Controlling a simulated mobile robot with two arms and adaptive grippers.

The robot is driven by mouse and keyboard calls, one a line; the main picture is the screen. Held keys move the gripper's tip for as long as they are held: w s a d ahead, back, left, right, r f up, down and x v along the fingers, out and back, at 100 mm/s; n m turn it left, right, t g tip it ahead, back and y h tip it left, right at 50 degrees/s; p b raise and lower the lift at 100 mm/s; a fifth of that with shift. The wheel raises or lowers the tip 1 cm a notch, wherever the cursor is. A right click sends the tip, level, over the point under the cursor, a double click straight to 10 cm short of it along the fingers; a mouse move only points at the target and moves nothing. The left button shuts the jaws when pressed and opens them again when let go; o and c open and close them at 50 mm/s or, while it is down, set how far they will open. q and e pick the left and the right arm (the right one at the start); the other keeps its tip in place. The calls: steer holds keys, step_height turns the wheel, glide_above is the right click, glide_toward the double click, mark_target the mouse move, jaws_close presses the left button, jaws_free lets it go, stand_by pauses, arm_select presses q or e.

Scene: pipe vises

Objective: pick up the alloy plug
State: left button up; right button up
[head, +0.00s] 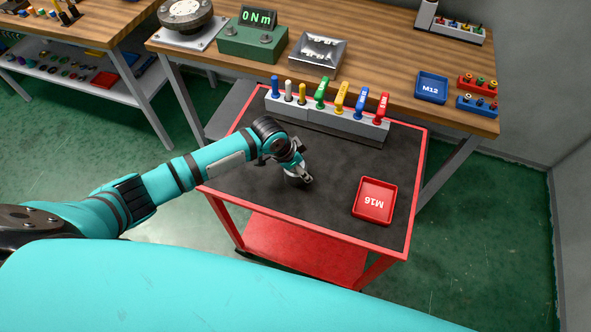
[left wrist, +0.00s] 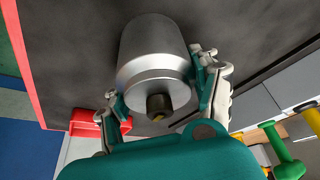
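The alloy plug is a silver metal cylinder with a small dark knob on its near end. It fills the middle of the left wrist view (left wrist: 153,55). In the head view only a pale part of it (head: 293,180) shows on the dark cart top, beneath my left gripper (head: 303,175). In the left wrist view the two fingers of this gripper (left wrist: 156,85) are on either side of the plug, very close to its sides. I cannot tell whether both pads touch it. My right gripper is not in view.
The red cart's dark top (head: 260,175) carries a red M16 tray (head: 375,201) at right and a grey rack (head: 335,124) of coloured-handled tools at the back. The wooden bench (head: 385,65) behind holds a green torque display (head: 253,39) and a blue M12 tray (head: 432,87).

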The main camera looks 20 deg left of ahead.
arm_select(q)
steer(key=c, duration=0.7)
steer(key=shift+r, duration=0.2)
